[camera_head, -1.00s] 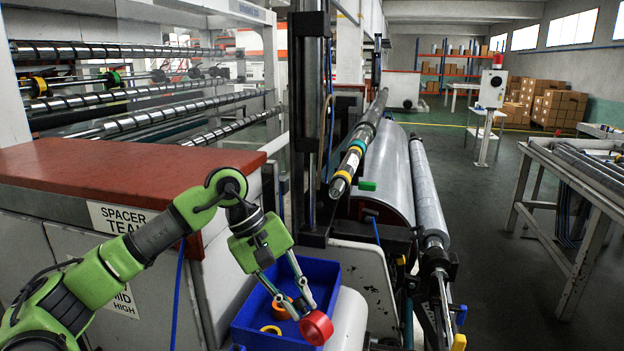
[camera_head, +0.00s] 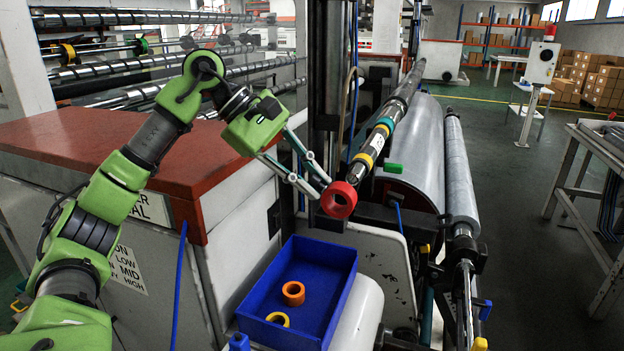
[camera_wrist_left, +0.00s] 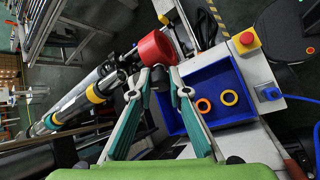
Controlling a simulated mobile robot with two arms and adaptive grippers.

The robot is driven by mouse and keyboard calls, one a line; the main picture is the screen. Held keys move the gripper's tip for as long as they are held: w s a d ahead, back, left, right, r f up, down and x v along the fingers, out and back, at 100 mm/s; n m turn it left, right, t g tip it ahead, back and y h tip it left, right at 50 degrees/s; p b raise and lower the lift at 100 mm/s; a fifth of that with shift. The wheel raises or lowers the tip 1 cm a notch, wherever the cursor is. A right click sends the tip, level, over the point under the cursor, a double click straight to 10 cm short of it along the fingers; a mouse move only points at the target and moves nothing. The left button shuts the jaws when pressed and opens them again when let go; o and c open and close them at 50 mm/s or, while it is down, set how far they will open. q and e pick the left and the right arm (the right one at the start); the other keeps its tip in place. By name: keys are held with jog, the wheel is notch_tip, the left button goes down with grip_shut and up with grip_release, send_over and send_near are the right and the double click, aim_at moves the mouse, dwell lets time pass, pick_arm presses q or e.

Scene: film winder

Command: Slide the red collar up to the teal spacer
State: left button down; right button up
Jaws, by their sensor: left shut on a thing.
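The red collar (camera_head: 339,200) is held in the fingertips of my left gripper (camera_head: 322,188), just off the near end of the shaft (camera_head: 376,146). Its open hole faces the head camera. In the left wrist view the red collar (camera_wrist_left: 157,48) sits at the tips of the gripper (camera_wrist_left: 160,78), close to the shaft's end; I cannot tell whether they touch. The teal spacer (camera_head: 386,122) is around the shaft farther up, with a yellow ring beside it. Another yellow ring (camera_head: 364,160) is around the shaft nearer its end. My right gripper is not in view.
A blue bin (camera_head: 252,308) below the collar holds an orange ring (camera_head: 293,293) and a yellow ring (camera_head: 278,319). A large grey roll (camera_head: 418,150) lies right of the shaft. A red-topped cabinet (camera_head: 110,150) stands left.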

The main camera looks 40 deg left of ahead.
pick_arm(q)
jog(key=shift+w+a+p, duration=0.2)
jog(key=shift+w+p, duration=0.5)
jog(key=shift+w, duration=0.25)
jog(key=shift+w+a+p, duration=0.25)
jog(key=shift+w+p, duration=0.45)
jog(key=shift+w, duration=0.25)
jog(key=shift+w+a+p, duration=0.2)
jog(key=shift+w+p, duration=0.5)
jog(key=shift+w, duration=0.25)
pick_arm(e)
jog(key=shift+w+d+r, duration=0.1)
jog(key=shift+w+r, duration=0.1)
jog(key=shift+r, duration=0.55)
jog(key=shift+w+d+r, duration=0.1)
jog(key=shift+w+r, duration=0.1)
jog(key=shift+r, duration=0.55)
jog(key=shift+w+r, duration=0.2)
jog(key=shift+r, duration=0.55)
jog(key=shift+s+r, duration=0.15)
pick_arm(q)
jog(key=shift+w+a+p, duration=0.2)
jog(key=shift+w, duration=0.5)
jog(key=shift+w+a+p, duration=0.2)
jog(key=shift+w, duration=0.5)
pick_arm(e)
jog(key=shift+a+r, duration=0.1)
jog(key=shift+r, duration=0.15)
pick_arm(q)
jog(key=shift+w, duration=0.2)
